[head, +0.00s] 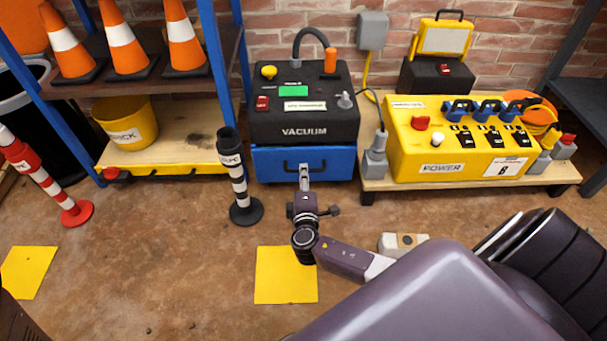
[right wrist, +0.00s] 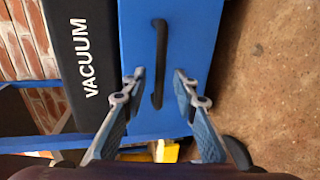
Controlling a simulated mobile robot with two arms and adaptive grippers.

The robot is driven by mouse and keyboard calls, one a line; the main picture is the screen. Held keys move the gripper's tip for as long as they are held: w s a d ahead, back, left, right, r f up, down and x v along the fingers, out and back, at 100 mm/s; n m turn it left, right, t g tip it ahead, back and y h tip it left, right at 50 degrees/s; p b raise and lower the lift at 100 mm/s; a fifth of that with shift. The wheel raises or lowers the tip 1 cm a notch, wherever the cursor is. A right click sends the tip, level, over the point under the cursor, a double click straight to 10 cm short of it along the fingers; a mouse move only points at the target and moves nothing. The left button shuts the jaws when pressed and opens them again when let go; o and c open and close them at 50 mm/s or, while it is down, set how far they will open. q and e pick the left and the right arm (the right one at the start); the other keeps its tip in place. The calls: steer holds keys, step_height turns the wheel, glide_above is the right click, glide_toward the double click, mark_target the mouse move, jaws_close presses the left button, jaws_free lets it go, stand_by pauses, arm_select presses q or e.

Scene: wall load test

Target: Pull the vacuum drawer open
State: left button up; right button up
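The vacuum drawer (head: 335,166) is the blue front below the black vacuum unit (head: 345,117); it looks shut. It also fills the middle of the right wrist view (right wrist: 195,30). Its black bar handle (right wrist: 160,60) shows there, and part of it shows in the head view, partly covered by my gripper. My right gripper (head: 304,172) is in front of the drawer at the handle. In the right wrist view its two fingertips (right wrist: 159,76) are apart, one on each side of the handle, with gaps to it. My left gripper is not in view.
A black-and-white post (head: 238,180) stands left of the drawer. A wooden pallet with a yellow power box (head: 450,140) is to the right. Yellow floor squares (head: 286,275) lie in front.

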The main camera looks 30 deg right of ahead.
steer(key=shift+b+x, duration=0.5)
steer(key=shift+x, duration=1.1)
jaws_close()
